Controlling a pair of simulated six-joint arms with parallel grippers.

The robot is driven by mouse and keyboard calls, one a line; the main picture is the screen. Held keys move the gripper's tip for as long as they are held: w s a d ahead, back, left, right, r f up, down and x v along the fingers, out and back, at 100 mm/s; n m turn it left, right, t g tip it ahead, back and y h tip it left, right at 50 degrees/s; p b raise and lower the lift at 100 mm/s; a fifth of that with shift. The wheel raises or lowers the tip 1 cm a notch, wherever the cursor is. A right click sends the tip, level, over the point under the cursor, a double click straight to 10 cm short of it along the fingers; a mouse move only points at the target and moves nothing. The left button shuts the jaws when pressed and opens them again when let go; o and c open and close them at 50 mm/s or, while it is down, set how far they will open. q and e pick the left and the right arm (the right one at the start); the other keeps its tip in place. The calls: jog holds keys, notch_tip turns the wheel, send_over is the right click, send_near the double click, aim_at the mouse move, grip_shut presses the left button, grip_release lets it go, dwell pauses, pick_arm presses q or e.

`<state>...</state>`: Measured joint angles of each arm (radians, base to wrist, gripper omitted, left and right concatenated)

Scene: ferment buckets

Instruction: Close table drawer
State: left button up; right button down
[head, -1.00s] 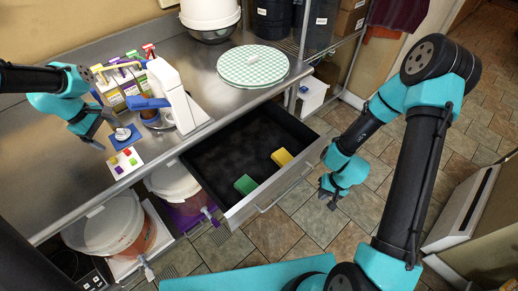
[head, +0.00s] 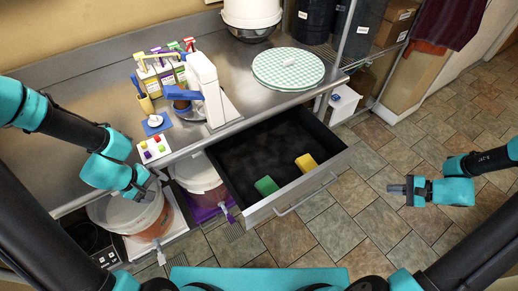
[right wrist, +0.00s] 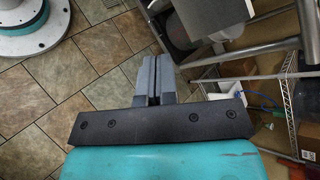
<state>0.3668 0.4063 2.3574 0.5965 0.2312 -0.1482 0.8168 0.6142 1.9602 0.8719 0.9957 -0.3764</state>
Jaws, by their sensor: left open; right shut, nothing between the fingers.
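The table drawer (head: 262,142) is pulled out from under the metal table in the head view. Its dark inside holds a green block (head: 266,186) and a yellow block (head: 306,162) near the front panel. A bar handle (head: 305,197) runs along the drawer front. My right gripper (head: 391,189) is shut and empty, to the right of the drawer front and apart from it. Its closed fingers also show in the right wrist view (right wrist: 152,76). My left gripper (head: 150,192) is open near the table's front edge, left of the drawer, above a lidded bucket.
The metal table (head: 225,65) carries a white device (head: 205,88), small bottles and a checkered round mat (head: 288,69). Buckets (head: 198,172) stand below, left of the drawer. A wire shelf stands at the right. Tiled floor (head: 340,235) before the drawer is clear.

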aim_at(342, 164)
pick_arm(q)
jog(key=s+d+f+m+g, duration=0.1)
jog(key=s+d+f+m, duration=0.1)
jog(key=d+f+m, duration=0.5)
jog(key=d+f, duration=0.4)
jog(key=f, duration=0.4)
jog(key=shift+f+m+g+y, duration=0.4)
pick_arm(e)
jog(key=a+f+m+t, duration=0.4)
jog(key=m+t, duration=0.6)
jog(key=m, duration=0.6)
jog(key=shift+s+a+f+h, duration=0.25)
jog(key=shift+a+f+h, duration=0.15)
jog(key=shift+a, duration=0.1)
pick_arm(q)
jog(key=shift+d, duration=0.1)
pick_arm(e)
jog(key=x, duration=1.4)
jog(key=shift+w, duration=0.1)
